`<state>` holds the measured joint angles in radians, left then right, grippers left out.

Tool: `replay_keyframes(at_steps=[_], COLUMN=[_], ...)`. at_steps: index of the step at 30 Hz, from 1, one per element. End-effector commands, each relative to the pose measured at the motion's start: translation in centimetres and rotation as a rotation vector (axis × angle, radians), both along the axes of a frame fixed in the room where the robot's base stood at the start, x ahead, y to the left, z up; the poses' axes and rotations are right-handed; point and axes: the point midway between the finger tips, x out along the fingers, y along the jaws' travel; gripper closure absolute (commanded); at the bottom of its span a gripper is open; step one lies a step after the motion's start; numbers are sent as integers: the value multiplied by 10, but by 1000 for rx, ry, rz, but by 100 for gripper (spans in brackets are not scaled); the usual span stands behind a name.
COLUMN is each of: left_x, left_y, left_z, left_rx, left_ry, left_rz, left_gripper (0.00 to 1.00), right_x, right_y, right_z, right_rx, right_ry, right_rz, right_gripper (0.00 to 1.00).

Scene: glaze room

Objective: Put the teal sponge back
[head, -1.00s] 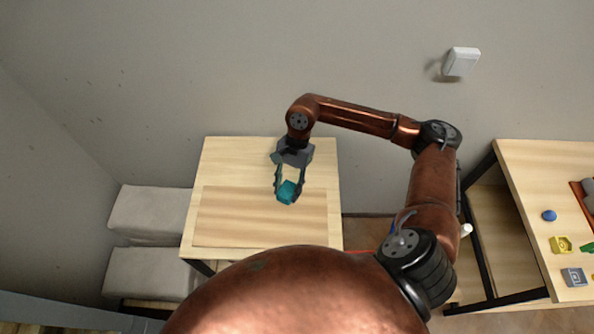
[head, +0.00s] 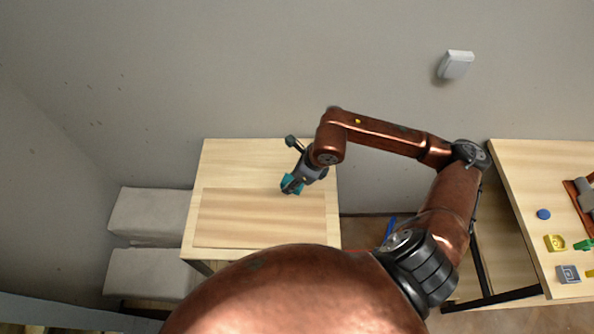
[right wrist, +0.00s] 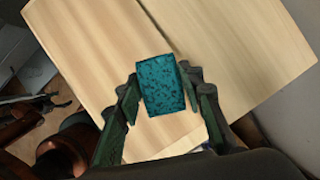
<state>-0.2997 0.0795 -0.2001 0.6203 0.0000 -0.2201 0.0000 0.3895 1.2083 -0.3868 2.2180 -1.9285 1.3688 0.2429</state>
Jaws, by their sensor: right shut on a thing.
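The teal sponge (right wrist: 161,85) is a small speckled block held between the two fingers of my right gripper (right wrist: 166,95) in the right wrist view. In the head view the right gripper (head: 293,186) is over the pale wooden table (head: 225,160), and the sponge (head: 289,182) shows partly behind the fingers. The sponge appears to be above the tabletop; how high I cannot tell. My left gripper is not in view.
A flat wooden board (head: 250,218) lies on the table and is bare. A second table (head: 515,165) at the right carries a blue disc (head: 543,214), a yellow piece (head: 555,243), a grey block (head: 568,274) and a brown tray (head: 577,193). Pale cushioned seats (head: 150,215) stand at the left.

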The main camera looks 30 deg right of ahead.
Motion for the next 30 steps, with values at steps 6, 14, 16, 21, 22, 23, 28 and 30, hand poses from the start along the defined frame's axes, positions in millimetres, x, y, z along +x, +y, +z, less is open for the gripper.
replay_keyframes(at_steps=[6, 14, 16, 21, 22, 23, 28, 30], left_x=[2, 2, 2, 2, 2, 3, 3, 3], left_y=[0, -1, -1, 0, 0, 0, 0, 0], left_z=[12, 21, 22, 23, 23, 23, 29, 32], left_rx=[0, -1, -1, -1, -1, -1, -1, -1], left_ry=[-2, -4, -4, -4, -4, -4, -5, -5], left_rz=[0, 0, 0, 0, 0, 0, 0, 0], left_gripper=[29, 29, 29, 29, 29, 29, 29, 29], right_x=[39, 78, 85, 95, 95, 96, 98, 99], right_y=[-32, -61, -66, -73, -74, -74, -76, -76], right_z=[-21, -62, -73, -86, -87, -88, -103, -113], right_rx=[1, 2, 2, -1, -1, -1, 2, 1], right_ry=[5, 5, 5, 2, 2, 2, 6, 5], right_rz=[-6, -3, -3, 1, 1, 1, 1, 2], right_gripper=[87, 87, 87, 87, 87, 87, 87, 87])
